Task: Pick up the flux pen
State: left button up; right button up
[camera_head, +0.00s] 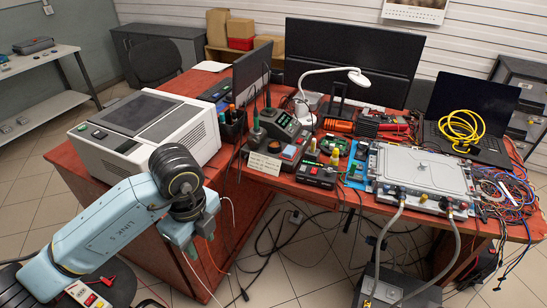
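I cannot pick out the flux pen for certain. A small upright yellow item (335,156) stands among the tools in the middle of the red-brown bench (232,163), and several slim coloured items stand in a dark holder (233,124); at this size I cannot tell whether any of them is the pen. My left gripper (187,243) points down in front of the bench, below the white machine and apart from the tools. Its fingers are small and partly hidden by the wrist, so their opening is unclear. My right gripper is out of view.
A white boxy machine (190,133) fills the bench's left part. Soldering gear (282,124), a lamp (358,77) and monitors (350,55) crowd the middle. A grey metal plate with hoses (425,170) lies right, near a laptop (475,100). Cables hang below the front edge.

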aim_at(313, 141)
jog(key=u, duration=1.05)
jog(key=i, duration=0.3)
jog(key=z, duration=1.15)
jog(key=i, duration=1.25)
jog(key=z, duration=1.2)
jog(key=i, duration=0.2)
jog(key=z, duration=0.25)
